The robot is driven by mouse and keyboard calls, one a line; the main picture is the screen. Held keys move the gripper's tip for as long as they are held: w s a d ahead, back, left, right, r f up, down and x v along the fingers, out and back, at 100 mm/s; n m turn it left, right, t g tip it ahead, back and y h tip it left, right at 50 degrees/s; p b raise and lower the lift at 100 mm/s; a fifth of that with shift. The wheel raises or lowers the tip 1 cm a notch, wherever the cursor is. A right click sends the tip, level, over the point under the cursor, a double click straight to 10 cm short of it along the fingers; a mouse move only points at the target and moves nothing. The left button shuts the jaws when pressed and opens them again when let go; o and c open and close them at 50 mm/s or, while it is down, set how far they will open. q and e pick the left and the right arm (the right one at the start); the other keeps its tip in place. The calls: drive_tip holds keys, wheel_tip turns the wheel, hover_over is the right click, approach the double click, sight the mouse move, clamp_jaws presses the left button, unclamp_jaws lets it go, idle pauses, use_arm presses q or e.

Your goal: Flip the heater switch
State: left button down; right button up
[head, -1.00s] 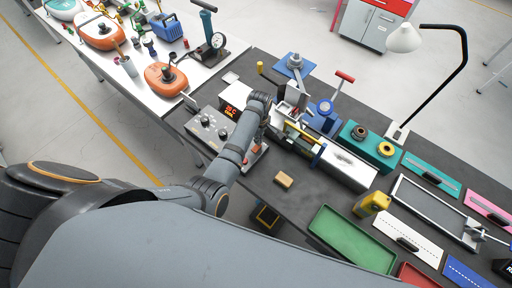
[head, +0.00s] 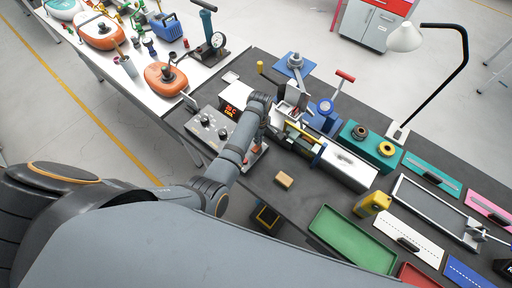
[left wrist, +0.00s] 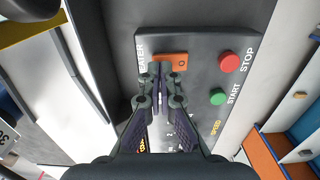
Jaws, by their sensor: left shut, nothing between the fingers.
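The heater switch (left wrist: 172,57) is an orange piece beside the HEATER lettering on a dark grey control panel (left wrist: 200,42) in the left wrist view. My left gripper (left wrist: 158,72) is shut and empty. Its fingertips are over the near edge of the switch and cover part of it; I cannot tell whether they touch. A red STOP button (left wrist: 229,62) and a green START button (left wrist: 217,96) are to the right. In the head view my left arm reaches across the bench and hides the fingertips and the switch. My right gripper is not in view.
A long metal machine (head: 345,166) is to the right. A tan block (head: 284,180), a green tray (head: 350,238) and a lamp (head: 405,38) are also on the dark bench (head: 265,195).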

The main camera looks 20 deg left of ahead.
use_arm(q)
drive_tip(key=shift+f+b, duration=0.4)
drive_tip(key=shift+f, duration=0.35)
wheel_tip(320, 180, up, 5)
drive_tip(key=p, duration=0.5)
drive_tip(key=shift+p, duration=0.4)
drive_tip(key=shift+r, duration=1)
